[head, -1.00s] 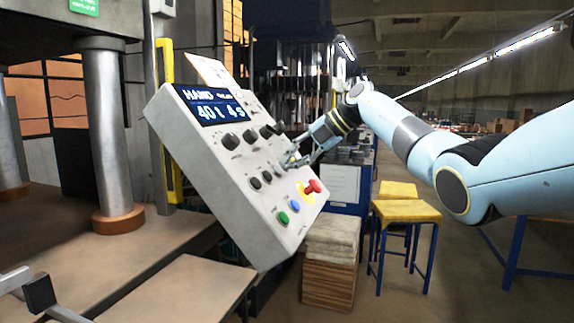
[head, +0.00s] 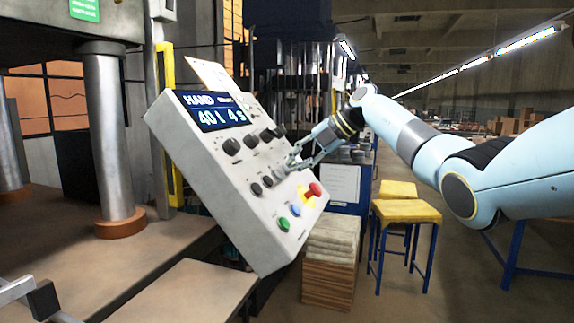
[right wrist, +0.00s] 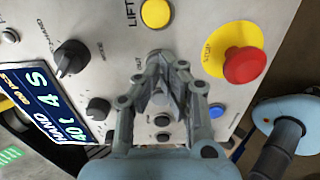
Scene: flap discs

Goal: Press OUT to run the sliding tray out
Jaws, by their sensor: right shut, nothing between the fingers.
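The slanted grey control panel (head: 215,190) shows in the head view with a lit display reading HAND and 40 t 4 s. My right gripper (head: 283,171) is shut and empty, its tips at the panel face beside the dark buttons (head: 262,185). In the right wrist view the shut fingers (right wrist: 157,75) lie right beside the OUT label (right wrist: 138,66) and cover the spot next to it. The OUT button is hidden behind them, so I cannot tell whether it is touched or pressed. I cannot pick out the sliding tray surely. My left gripper is not in view.
A red mushroom button (right wrist: 244,65) on yellow and a yellow LIFT button (right wrist: 155,13) are close to my fingers. Green (head: 284,224) and blue (head: 295,210) buttons sit lower. A press column (head: 112,150) stands left, yellow stools (head: 405,212) right.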

